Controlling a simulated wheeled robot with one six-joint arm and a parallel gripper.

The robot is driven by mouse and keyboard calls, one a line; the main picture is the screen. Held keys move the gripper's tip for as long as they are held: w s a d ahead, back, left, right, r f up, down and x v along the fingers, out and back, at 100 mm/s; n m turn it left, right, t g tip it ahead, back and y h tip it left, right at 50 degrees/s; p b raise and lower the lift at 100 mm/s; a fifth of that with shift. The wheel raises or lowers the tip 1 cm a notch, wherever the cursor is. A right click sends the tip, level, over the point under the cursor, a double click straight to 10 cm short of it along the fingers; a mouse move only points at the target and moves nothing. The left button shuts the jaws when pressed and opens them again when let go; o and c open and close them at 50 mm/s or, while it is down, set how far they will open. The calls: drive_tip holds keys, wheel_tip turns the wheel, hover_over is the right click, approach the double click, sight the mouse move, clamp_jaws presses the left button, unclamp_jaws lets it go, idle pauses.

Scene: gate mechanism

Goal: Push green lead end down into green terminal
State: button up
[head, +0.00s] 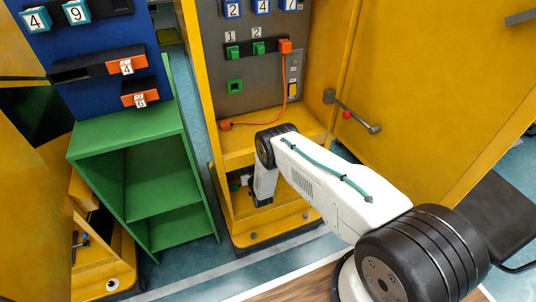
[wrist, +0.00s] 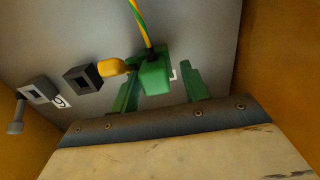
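In the wrist view, a yellow-and-green striped lead (wrist: 143,22) runs down from the top into a green block (wrist: 154,76) near the grey panel. I cannot make out where the lead end stops and the green terminal begins. A yellow rounded piece (wrist: 112,67) sticks out on the block's left. My gripper (wrist: 161,76) has two green fingers standing apart, one on each side of the block. A gap shows between the block and the right finger; the left finger is close to it, contact unclear. In the head view my gripper is hidden inside the cabinet's lower compartment.
Yellow walls (wrist: 277,75) close in on both sides. In the head view, an open yellow door (head: 425,75) and a green shelf (head: 150,180) flank the cabinet.

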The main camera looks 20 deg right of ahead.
drive_tip(key=shift+d, duration=0.4)
